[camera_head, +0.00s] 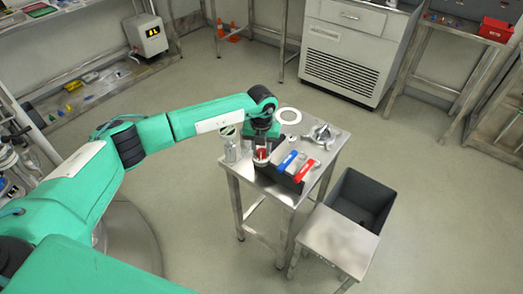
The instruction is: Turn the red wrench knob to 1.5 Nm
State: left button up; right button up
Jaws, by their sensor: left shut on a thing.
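My left arm reaches in from the left to a small steel table (318,162). My left gripper (262,152) points down over the table's left front part, shut on the red wrench knob (261,155); only a bit of red shows between the fingers. A dark holder (283,180) stands beside it. A blue-handled tool (288,161) and a red-handled tool (304,170) lie in the holder, right of the gripper. Any scale or reading on the knob is too small or hidden. My right gripper is out of view.
A metal clamp-like part (321,134) and a white ring (289,116) lie on the table's back half. A clear jar (230,150) stands left of the gripper. A lower stand (340,240) with a dark grey bin (362,198) is at the right front. Open floor surrounds them.

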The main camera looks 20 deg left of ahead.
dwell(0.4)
pick_arm(q)
jog(key=o, duration=1)
jog(key=shift+r, duration=0.15)
